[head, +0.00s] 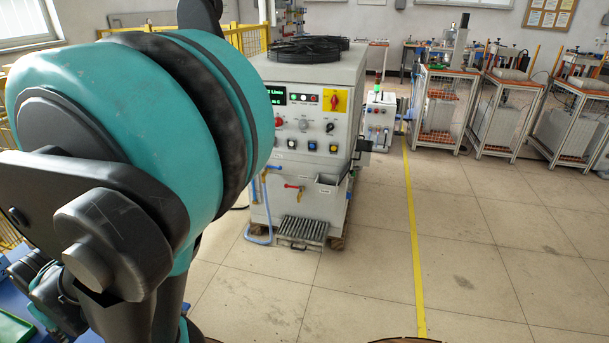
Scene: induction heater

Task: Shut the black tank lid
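The induction heater (300,165) is a light grey cabinet at the centre of the head view, partly behind my large teal and black arm. I cannot single out the black tank lid with certainty, nor tell whether it is open or shut. Black round grille-like parts (305,48) lie on top of the cabinet. A small dark part (362,146) sticks out from its right side. My gripper cannot be made out in this view. My arm fills the left of the picture and hides the cabinet's left side.
Blue hoses and a red-handled valve (293,187) are on the cabinet front, above a floor grate (302,231). A smaller grey unit (378,122) stands behind right. Framed workstations (446,108) line the right. The tiled floor with a yellow line (414,240) is clear.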

